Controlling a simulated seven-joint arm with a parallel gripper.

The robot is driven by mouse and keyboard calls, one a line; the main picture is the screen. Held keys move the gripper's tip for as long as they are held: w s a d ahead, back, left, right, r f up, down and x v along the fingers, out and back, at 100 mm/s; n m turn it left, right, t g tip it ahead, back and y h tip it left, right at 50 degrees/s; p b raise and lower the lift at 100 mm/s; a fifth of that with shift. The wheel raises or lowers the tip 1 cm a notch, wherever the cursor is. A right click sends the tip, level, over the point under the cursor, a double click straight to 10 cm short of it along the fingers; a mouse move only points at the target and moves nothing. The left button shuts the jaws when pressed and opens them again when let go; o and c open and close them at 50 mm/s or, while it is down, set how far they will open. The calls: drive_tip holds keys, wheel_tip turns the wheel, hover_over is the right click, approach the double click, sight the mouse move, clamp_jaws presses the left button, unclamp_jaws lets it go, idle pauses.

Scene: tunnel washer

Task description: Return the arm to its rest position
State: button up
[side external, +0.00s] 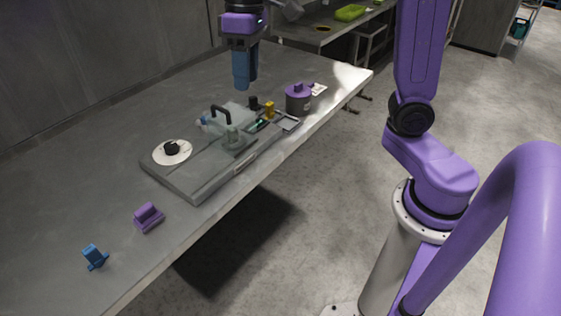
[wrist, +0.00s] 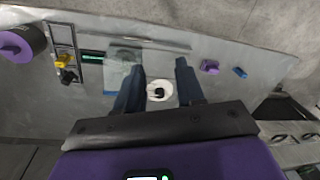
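My gripper (side external: 244,84) hangs above the far part of the table, pointing down, with clear air beneath it. In the wrist view its two blue fingers (wrist: 160,67) stand apart with nothing held between them. Below is a grey tunnel washer model (side external: 196,190) with a clear cover and a black handle (side external: 221,115). A white disc (side external: 185,156) with a black knob (side external: 172,148) lies on its near-left end. The disc (wrist: 170,103) shows beyond the fingers in the wrist view. The fingers touch nothing.
A purple lidded pot (side external: 298,100) stands near the table's right edge, beside a yellow piece (side external: 269,110). A purple block (side external: 148,217) and a blue piece (side external: 95,256) lie at the near left. The table's back left is clear. A wall runs behind it.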

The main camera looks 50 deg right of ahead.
drive_tip(key=s+d+f+n, duration=0.1)
drive_tip(key=s+f+n, duration=0.1)
drive_tip(key=s+f, duration=0.2)
drive_tip(key=s+d+f+n, duration=0.2)
drive_tip(key=s+f+n, duration=0.1)
drive_tip(key=s, duration=0.7)
drive_tip(key=s+d+f+n+h, duration=0.1)
drive_tip(key=s+f+n, duration=0.2)
drive_tip(key=s, duration=0.5)
drive_tip(key=shift+d+f+t, duration=0.3)
drive_tip(key=shift+d+f, duration=0.1)
drive_tip(key=shift+f, duration=0.5)
drive_tip(key=shift+s, duration=0.1)
